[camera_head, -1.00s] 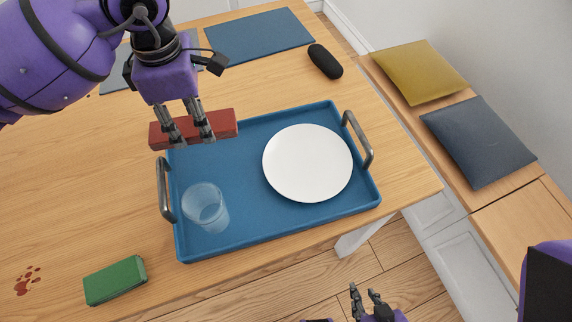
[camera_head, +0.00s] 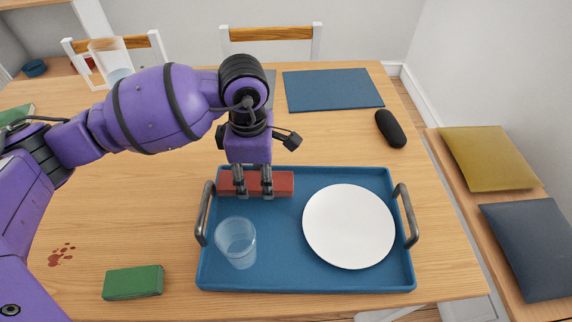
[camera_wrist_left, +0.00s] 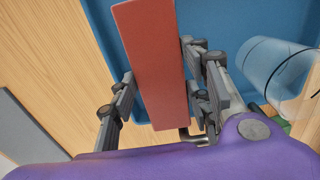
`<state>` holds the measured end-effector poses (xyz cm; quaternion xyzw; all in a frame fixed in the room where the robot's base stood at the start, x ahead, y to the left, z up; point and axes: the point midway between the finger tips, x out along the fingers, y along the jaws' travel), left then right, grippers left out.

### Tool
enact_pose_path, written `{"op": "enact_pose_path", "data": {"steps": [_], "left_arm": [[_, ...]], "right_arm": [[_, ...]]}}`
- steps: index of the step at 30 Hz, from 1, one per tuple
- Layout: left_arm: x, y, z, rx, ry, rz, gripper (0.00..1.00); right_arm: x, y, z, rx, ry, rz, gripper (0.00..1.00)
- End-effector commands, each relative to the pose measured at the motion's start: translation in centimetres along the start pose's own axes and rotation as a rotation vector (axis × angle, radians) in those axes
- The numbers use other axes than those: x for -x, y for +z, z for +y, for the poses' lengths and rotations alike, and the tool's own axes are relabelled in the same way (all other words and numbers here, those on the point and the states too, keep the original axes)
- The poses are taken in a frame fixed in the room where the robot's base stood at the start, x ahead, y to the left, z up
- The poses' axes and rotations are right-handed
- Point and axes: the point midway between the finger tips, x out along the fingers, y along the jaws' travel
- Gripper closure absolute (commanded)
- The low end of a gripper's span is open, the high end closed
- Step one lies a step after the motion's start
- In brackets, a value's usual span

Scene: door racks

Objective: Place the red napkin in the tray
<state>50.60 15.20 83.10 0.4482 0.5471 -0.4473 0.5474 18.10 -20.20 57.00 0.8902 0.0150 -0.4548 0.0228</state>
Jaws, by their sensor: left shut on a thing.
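The red napkin (camera_head: 284,183) is a flat, folded block. My left gripper (camera_head: 253,194) is shut on it, over the back left part of the blue tray (camera_head: 300,281). In the left wrist view the napkin (camera_wrist_left: 148,60) lies between the fingers (camera_wrist_left: 155,98), with the tray (camera_wrist_left: 215,30) below it. I cannot tell whether the napkin touches the tray floor. The tray has two grey handles and holds a white plate (camera_head: 349,226) on its right and a clear glass (camera_head: 237,243) at its front left. My right gripper is not in view.
A green block (camera_head: 133,282) lies on the table left of the tray, near a reddish stain (camera_head: 61,254). A blue placemat (camera_head: 332,90) and a black case (camera_head: 390,128) lie behind the tray. The tray's front middle is bare.

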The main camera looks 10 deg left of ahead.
Motion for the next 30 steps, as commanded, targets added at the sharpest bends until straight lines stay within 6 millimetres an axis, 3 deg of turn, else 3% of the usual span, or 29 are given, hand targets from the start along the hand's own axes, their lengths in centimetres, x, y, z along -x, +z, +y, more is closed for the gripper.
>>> {"op": "enact_pose_path", "data": {"steps": [6,17,18,21,30], "left_arm": [[-3.0,-0.1,-0.1,0.001,-0.005,0.001,0.77],[-3.5,-0.1,-0.1,0.000,-0.004,0.001,0.77],[-3.5,-0.1,-0.1,0.000,-0.004,0.001,0.53],[-3.4,-0.1,-0.1,0.000,-0.004,0.001,0.40],[-3.4,-0.1,-0.1,0.000,-0.003,0.001,0.37]], "right_arm": [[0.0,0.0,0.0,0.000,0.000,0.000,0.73],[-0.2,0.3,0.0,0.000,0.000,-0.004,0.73],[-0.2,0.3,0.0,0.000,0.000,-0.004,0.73],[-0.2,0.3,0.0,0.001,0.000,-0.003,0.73],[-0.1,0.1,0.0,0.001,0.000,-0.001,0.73]]}}
